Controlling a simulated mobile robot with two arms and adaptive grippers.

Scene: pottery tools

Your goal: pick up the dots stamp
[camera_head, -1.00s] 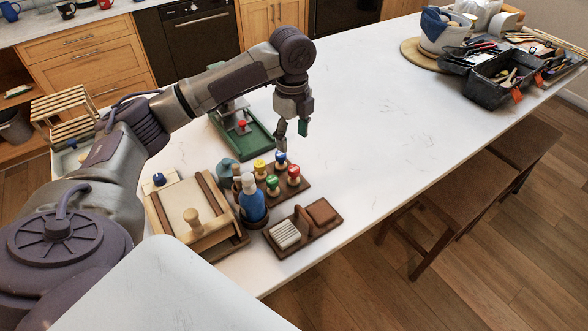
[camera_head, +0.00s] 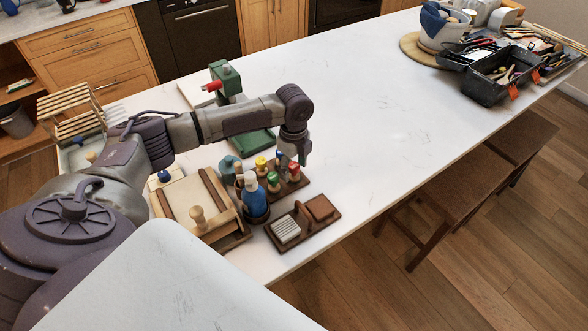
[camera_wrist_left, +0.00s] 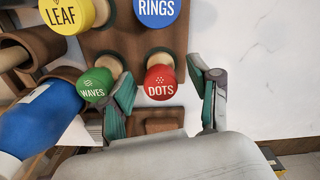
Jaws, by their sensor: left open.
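The dots stamp has a red round top marked DOTS (camera_wrist_left: 160,82) and stands in a brown wooden holder (camera_wrist_left: 122,42). In the head view its red top (camera_head: 294,173) shows at the right of the stamp group. My left gripper (camera_wrist_left: 170,92) is open, with one green-padded finger on each side of the dots stamp. The left finger sits between it and the green WAVES stamp (camera_wrist_left: 94,86). I cannot tell whether either finger touches a stamp. In the head view the left gripper (camera_head: 302,157) is low over the holder. My right gripper is not in view.
The blue RINGS stamp (camera_wrist_left: 158,10) and yellow LEAF stamp (camera_wrist_left: 66,14) stand close by. A blue bottle (camera_head: 253,200) is left of the holder. A brown tray with blocks (camera_head: 285,230) lies in front. The white counter (camera_head: 390,120) is clear to the right.

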